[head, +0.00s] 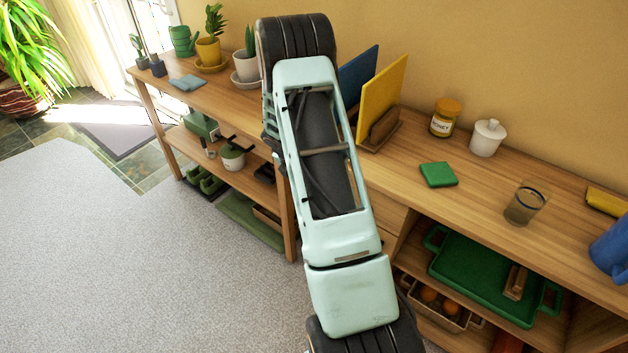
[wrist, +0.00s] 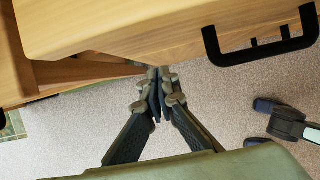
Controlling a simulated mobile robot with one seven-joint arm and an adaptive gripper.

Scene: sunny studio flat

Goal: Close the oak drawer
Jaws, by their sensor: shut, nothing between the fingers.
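The oak drawer is mostly hidden behind my arm in the head view; a pale wood panel (head: 387,212) below the counter shows beside the arm. In the wrist view, a wood front panel (wrist: 190,48) with a black bar handle (wrist: 262,50) crosses the top, and I take it as the drawer. How far it stands open is not clear. My gripper (wrist: 160,78) is shut and empty, its fingertips close to the panel's lower edge, left of the handle. Whether they touch it I cannot tell. The head view does not show the fingertips.
The counter (head: 470,205) holds a honey jar (head: 445,118), white pot (head: 487,138), green cloth (head: 438,174), glass (head: 525,204) and blue jug (head: 610,250). A green tray (head: 480,277) is on the shelf below. The carpet (head: 120,250) at left is clear.

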